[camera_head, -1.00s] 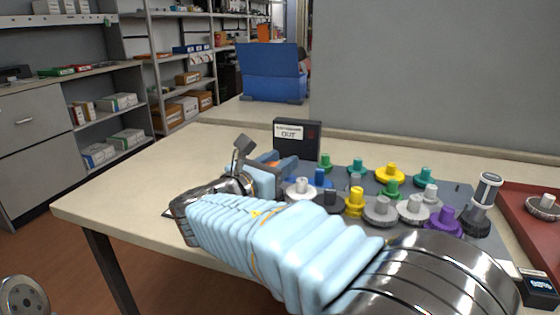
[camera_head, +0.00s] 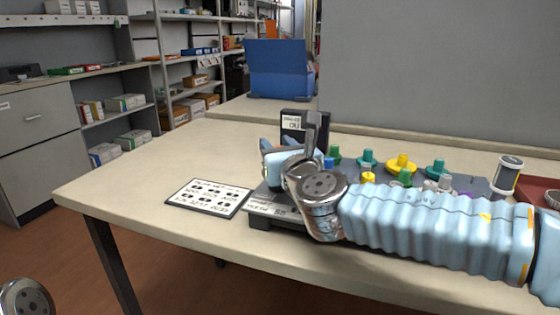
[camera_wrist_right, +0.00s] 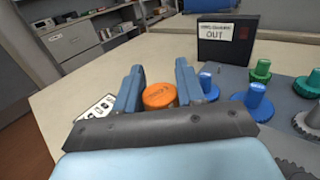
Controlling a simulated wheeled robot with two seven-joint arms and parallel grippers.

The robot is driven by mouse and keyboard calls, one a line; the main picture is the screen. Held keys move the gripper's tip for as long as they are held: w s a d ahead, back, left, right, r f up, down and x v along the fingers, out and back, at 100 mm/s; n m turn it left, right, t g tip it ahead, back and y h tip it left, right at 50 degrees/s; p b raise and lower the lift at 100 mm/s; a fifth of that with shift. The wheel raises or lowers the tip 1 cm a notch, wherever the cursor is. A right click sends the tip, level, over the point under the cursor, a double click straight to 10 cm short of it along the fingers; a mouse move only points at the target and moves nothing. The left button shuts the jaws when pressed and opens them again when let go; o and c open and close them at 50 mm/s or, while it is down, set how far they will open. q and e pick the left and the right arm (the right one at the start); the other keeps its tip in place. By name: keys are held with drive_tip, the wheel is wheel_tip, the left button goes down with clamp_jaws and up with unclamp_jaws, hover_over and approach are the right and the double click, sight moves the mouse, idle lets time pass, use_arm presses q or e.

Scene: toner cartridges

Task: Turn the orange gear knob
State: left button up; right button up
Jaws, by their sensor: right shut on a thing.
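The orange gear knob (camera_wrist_right: 159,96) sits between the two blue fingers of my right gripper (camera_wrist_right: 158,78) in the right wrist view. The fingers are shut on it, one on each side. In the head view, my right gripper (camera_head: 270,152) is over the left end of the grey gear board (camera_head: 259,208), and the knob is hidden there behind the hand. My left gripper is not in view.
Several coloured gear knobs, such as a blue one (camera_wrist_right: 254,101) and a yellow one (camera_head: 402,163), stand to the right. A black box marked OUT (camera_wrist_right: 226,40) stands behind. A printed card (camera_head: 208,196) lies left of the board. A red tray (camera_head: 540,195) is at the right.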

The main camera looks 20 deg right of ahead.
drive_tip(key=n+y+b, duration=0.1)
drive_tip(key=y, duration=0.1)
drive_tip(key=n+g+y+b, duration=0.1)
drive_tip(key=y+b, duration=0.1)
drive_tip(key=n+y+b, duration=0.2)
drive_tip(key=shift+s+a+f+g, duration=0.1)
drive_tip(key=shift+a+f+g, duration=0.15)
drive_tip(key=shift+a+g, duration=0.05)
drive_tip(key=shift+n+g+y+b, duration=0.3)
drive_tip(key=shift+n+y+b, duration=0.2)
drive_tip(key=shift+y, duration=0.3)
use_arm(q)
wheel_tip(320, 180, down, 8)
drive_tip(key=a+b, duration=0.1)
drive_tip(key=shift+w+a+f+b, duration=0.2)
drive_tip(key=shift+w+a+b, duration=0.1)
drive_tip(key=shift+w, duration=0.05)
use_arm(e)
drive_tip(key=shift+s+a+r+n+g+y, duration=0.1)
drive_tip(key=shift+n+g+y, duration=0.35)
drive_tip(key=shift+y, duration=0.1)
drive_tip(key=shift+a+r+n+g+y, duration=0.1)
drive_tip(key=shift+n+g+y, duration=0.25)
drive_tip(key=shift+n+y, duration=0.15)
drive_tip(key=shift+y, duration=0.25)
drive_tip(key=o, duration=0.9)
drive_tip(key=shift+o, duration=0.2)
